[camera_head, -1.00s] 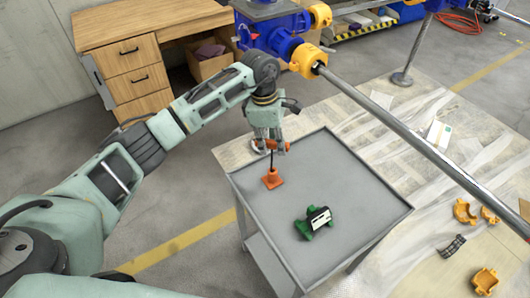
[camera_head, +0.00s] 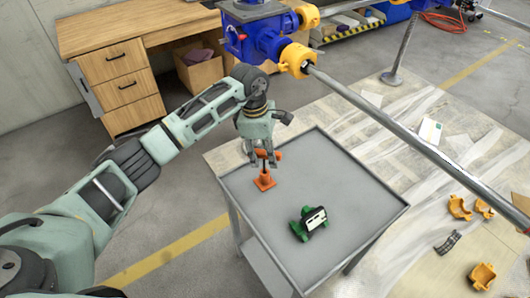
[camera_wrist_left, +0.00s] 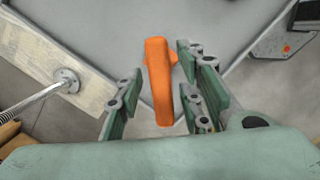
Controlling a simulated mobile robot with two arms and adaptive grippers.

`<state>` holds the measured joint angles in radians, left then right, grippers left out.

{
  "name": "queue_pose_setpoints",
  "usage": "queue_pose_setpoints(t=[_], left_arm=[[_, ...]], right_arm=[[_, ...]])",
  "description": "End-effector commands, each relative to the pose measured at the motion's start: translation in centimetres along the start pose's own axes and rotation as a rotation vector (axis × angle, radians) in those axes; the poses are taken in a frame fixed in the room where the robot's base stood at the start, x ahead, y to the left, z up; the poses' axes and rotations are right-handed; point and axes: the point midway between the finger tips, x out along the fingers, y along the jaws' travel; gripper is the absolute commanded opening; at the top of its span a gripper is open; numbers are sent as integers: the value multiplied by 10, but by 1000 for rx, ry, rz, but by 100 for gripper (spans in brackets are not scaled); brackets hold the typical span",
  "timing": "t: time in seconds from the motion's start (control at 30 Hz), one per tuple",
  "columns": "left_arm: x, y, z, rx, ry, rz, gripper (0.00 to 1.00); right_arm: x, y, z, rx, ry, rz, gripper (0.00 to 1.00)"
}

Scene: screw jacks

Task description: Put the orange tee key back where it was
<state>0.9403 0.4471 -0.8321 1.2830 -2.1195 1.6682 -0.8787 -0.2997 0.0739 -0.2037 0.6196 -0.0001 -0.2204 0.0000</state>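The orange tee key (camera_head: 268,154) stands upright on the grey cart top, its dark shaft going down into a small orange cone-shaped holder (camera_head: 264,180). My left gripper (camera_head: 264,158) points down over the key's handle. In the left wrist view, the orange handle (camera_wrist_left: 158,80) lies between the two spread fingers, with a clear gap on the left side and a smaller one on the right. The left gripper looks open around the handle. The lower shaft is hidden in the wrist view. My right gripper is not in view.
A green and black device with a white face (camera_head: 309,223) sits on the grey cart (camera_head: 345,185), right of the cone. A blue machine with a long steel bar (camera_head: 400,131) passes behind and right.

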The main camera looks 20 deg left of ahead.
Motion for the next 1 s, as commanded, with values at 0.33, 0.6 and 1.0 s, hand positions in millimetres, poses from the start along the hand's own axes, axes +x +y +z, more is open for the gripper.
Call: queue_pose_setpoints(t=[0.33, 0.6, 1.0], left_arm=[[-6, 0, 1, 0, -1, 0, 35], [-53, 2, 0, 1, 1, 7, 35], [-118, 0, 0, 0, 1, 1, 35]], right_arm=[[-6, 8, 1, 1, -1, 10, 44], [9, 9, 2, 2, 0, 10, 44], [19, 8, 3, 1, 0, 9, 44]])
